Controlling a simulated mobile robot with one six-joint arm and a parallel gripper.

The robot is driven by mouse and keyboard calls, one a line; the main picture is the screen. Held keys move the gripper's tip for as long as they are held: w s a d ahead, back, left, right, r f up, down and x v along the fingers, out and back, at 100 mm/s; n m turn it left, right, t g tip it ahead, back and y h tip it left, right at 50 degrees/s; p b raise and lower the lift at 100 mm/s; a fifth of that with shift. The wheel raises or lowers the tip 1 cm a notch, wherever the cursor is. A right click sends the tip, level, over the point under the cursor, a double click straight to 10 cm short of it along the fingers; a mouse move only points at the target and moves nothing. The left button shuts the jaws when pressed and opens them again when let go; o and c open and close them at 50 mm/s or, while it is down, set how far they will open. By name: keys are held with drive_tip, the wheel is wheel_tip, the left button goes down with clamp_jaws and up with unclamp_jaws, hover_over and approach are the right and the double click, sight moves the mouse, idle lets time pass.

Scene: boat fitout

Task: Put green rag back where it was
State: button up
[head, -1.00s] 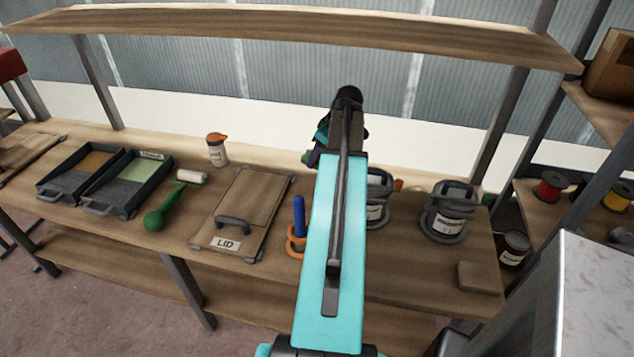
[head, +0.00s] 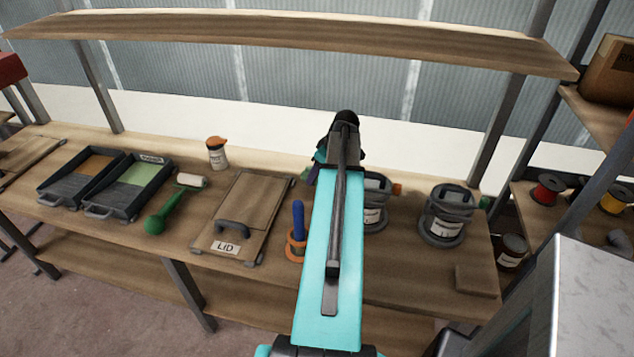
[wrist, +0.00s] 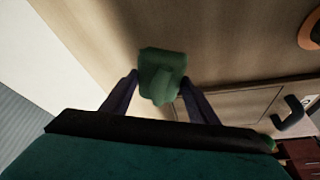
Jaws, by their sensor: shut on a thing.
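The green rag (wrist: 162,74) is between the two fingers of my gripper (wrist: 160,95) in the wrist view. My gripper is shut on it, over bare bench wood beside the lidded box. In the head view my arm covers most of the gripper (head: 314,172), and only a small green patch of the rag (head: 304,173) shows at its left. I cannot tell whether the rag touches the bench.
The wooden bench (head: 400,268) holds a box marked LID (head: 252,205), a green roller (head: 168,208), two trays (head: 140,175), an orange-capped bottle (head: 217,154), a blue-handled tool (head: 298,218) and grey cans (head: 445,213). A shelf (head: 300,30) runs above.

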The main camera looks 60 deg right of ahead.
drive_tip(key=shift+f+p, duration=0.5)
drive_tip(key=shift+f, duration=1.35)
drive_tip(key=shift+f, duration=0.1)
drive_tip(key=o, duration=0.9)
drive_tip(key=shift+o, duration=0.2)
drive_tip(key=shift+r, duration=0.2)
drive_tip(key=b+v, duration=0.2)
drive_tip(key=v, duration=0.9)
drive_tip(key=shift+s+r, duration=0.15)
drive_tip(key=shift+r, duration=0.25)
